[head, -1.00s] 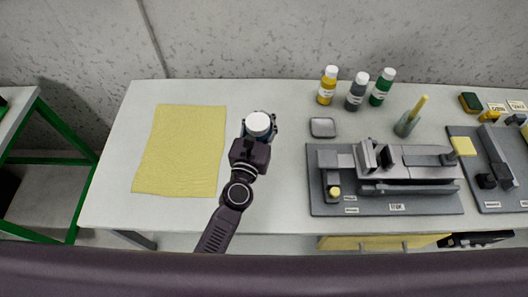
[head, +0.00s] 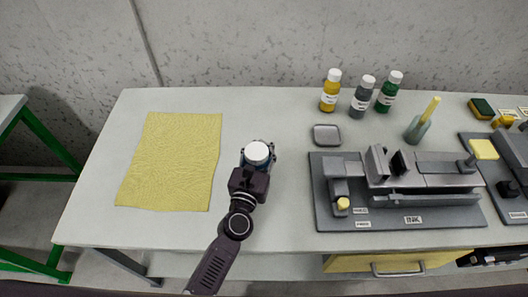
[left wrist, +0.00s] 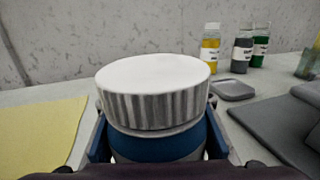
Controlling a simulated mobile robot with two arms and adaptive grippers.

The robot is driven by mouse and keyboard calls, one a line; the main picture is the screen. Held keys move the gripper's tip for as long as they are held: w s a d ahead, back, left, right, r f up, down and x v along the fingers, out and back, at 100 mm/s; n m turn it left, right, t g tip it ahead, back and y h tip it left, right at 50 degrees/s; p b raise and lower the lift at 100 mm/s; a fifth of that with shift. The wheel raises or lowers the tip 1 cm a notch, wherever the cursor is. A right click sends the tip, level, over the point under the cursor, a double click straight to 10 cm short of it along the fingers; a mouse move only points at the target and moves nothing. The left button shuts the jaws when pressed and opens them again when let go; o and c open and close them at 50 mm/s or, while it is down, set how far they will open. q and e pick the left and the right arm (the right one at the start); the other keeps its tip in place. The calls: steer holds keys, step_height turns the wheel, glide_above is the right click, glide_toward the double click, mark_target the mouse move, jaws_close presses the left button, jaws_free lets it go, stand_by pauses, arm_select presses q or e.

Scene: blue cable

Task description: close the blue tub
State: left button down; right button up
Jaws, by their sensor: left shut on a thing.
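The blue tub (left wrist: 160,145) stands between the fingers of my left gripper, and a white ribbed lid (left wrist: 155,90) sits on its top. In the left wrist view the lid looks level, with a thin pale band between it and the blue wall; I cannot tell whether it is screwed tight. In the head view the white lid (head: 257,152) hides most of the tub. My left gripper (head: 257,160) is shut around the tub's sides, below the lid. My right gripper is not in view.
A yellow cloth (head: 170,160) lies to the left. Yellow (head: 330,92), grey (head: 362,98) and green (head: 389,93) bottles stand at the back. A small grey dish (head: 326,135) and an ink press (head: 410,190) are to the right. The table between cloth and press is otherwise clear.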

arm_select(q)
step_height(320, 180, down, 4)
steer(key=b, duration=0.3)
steer(key=shift+f+b, duration=0.1)
steer(key=shift+b, duration=0.3)
steer(key=shift+f, duration=0.15)
steer(key=c, duration=1.2)
jaws_free()
steer(key=shift+r, duration=0.25)
steer(key=v, duration=0.3)
steer(key=b+v, duration=0.1)
steer(key=v, duration=0.6)
steer(key=shift+s+a+f+b, duration=0.1)
steer(key=shift+s+f+b, duration=0.15)
steer(key=shift+s+b, duration=0.1)
steer(key=shift+s+a+r, duration=0.15)
steer(key=shift+s, duration=0.5)
